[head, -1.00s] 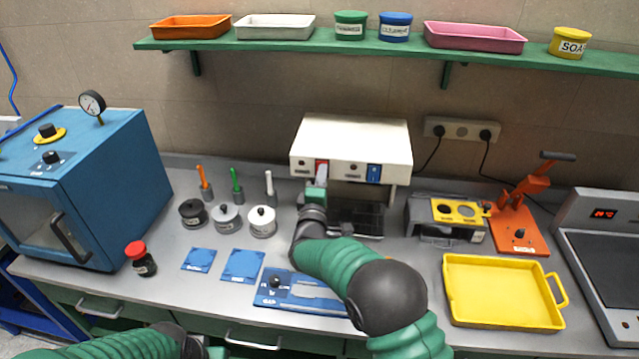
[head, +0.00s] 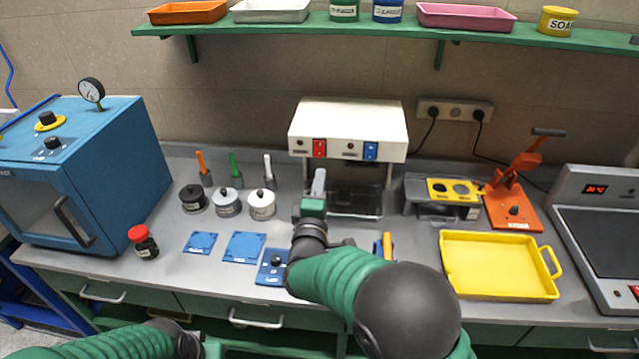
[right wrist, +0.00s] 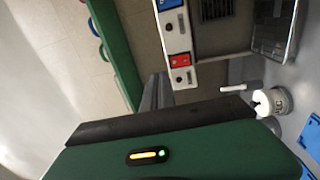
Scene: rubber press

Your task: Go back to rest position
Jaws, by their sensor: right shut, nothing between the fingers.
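My right gripper (head: 319,182) is in the middle of the head view, shut and empty. It is in the air in front of the white press box (head: 347,128), apart from its red switch (head: 319,149) and blue switch (head: 371,151). My left forearm comes in at the bottom left of the head view, low at the counter's front edge. Its fingers are not visible.
My right arm hides part of the blue plate (head: 271,268). Lidded pots (head: 227,203) and blue cards (head: 243,247) lie left of it. A yellow tray (head: 497,292) is right. A blue oven (head: 75,175) stands left, and a green shelf (head: 290,29) runs above.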

